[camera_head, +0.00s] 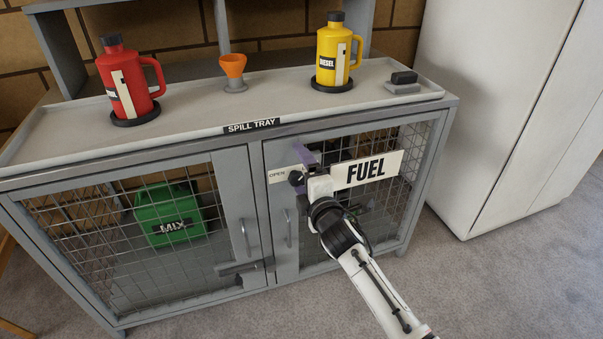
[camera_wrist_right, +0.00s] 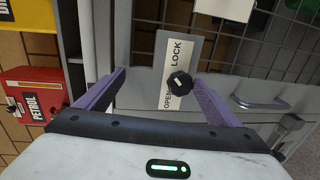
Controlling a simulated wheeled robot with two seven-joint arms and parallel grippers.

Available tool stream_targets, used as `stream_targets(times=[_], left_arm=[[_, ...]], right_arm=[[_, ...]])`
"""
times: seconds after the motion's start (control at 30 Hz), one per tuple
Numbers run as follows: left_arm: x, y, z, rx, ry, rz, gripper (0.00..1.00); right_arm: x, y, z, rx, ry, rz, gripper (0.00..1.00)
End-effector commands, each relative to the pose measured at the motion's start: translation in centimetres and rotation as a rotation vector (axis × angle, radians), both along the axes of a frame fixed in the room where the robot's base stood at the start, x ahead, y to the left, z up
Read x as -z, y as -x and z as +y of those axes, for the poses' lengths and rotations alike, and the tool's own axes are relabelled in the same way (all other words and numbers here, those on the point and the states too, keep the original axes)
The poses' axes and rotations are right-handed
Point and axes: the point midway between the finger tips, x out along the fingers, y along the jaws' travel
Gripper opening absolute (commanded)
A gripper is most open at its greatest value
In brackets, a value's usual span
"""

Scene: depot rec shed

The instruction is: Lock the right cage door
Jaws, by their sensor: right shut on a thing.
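The right cage door (camera_head: 283,258) is grey-framed mesh and looks shut. It carries a plate (camera_wrist_right: 190,48) marked OPEN and LOCK with a round black knob (camera_wrist_right: 180,86). In the head view the knob (camera_head: 296,178) shows beside OPEN; LOCK is hidden behind my gripper. My right gripper (camera_head: 306,165) is at the plate. I cannot tell which word the knob's white mark points to. My left gripper is not in view.
The left door (camera_head: 232,205) has a handle and a low bolt (camera_head: 240,267); a green MIX can (camera_head: 168,215) is behind it. A FUEL sign (camera_head: 372,170) is right of my gripper. Red (camera_head: 122,80) and yellow (camera_head: 333,55) cans stand on top. A white cabinet (camera_head: 490,110) is at right.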

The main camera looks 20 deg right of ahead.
Motion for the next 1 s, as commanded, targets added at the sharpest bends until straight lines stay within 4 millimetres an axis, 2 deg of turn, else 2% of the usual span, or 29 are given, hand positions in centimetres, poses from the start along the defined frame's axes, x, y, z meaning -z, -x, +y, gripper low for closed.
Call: stream_targets(times=[0.03, 0.2, 0.27, 1.0], left_arm=[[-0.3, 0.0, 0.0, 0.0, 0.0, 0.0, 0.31], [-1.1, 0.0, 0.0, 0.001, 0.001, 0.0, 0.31], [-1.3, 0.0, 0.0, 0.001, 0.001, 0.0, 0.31], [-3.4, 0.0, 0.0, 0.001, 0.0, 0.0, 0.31]], right_arm=[[-2.2, -0.2, 0.0, -0.005, 0.0, -0.042, 0.67], [-2.3, 0.9, 0.0, -0.006, -0.002, -0.041, 0.6], [-2.3, 1.3, 0.0, -0.006, -0.004, -0.041, 0.51], [-1.3, 6.8, -0.1, -0.007, -0.006, -0.025, 0.51]])
